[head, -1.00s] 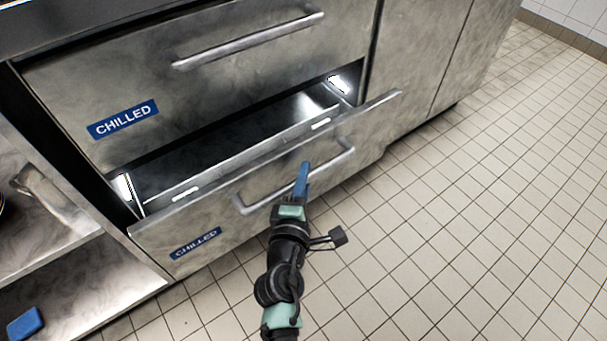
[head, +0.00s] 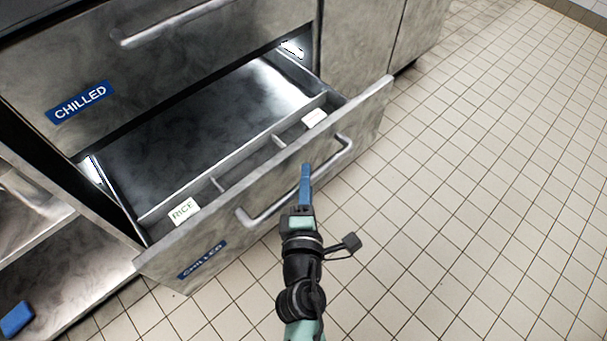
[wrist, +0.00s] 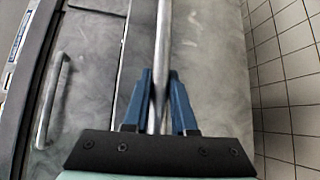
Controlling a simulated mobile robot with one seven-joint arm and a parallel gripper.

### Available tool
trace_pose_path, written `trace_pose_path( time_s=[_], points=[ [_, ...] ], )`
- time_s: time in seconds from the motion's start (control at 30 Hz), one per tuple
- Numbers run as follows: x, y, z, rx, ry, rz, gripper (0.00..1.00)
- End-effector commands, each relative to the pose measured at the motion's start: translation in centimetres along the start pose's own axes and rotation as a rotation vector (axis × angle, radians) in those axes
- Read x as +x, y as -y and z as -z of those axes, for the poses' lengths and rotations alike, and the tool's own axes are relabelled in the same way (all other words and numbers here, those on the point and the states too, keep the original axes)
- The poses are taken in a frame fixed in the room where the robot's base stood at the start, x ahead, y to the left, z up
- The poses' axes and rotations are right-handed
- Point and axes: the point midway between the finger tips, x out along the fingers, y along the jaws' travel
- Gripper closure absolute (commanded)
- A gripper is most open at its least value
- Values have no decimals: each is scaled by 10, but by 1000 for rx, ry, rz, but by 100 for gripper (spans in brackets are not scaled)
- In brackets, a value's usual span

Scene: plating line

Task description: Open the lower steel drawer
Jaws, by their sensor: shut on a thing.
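The lower steel drawer (head: 343,124) stands partly pulled out, with a blue CHILLED label (head: 202,261) on its front. Its bar handle (head: 262,217) runs across the front. My gripper (head: 306,183) is at the middle of this handle in the head view. In the wrist view, the blue fingers (wrist: 160,100) stand on either side of the bar (wrist: 163,45) and are shut on it. Inside the drawer, dividers make compartments along the front, and one white card (head: 184,211) reads RICE. A second card (head: 314,118) is too small to read.
The upper drawer (head: 160,80), also labelled CHILLED, is shut above. An open shelf (head: 60,240) at the left holds a blue object (head: 16,319). The tiled floor (head: 470,200) is clear at front and right.

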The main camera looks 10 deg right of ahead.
Motion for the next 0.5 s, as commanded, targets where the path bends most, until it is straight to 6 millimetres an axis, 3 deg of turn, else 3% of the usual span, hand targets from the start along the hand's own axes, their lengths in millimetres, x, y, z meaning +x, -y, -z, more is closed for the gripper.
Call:
trace_pose_path(
  time_s=[0.17, 0.2, 0.3, 0.33, 0.5],
  points=[
    [0, 0, 2, 0, -4, -1, 100],
    [0, 0, 2, 0, -4, -1, 70],
    [0, 0, 1, 0, -3, -1, 52],
    [0, 0, 1, 0, -3, -1, 46],
    [0, 0, 1, 0, -2, 0, 45]
  ],
)
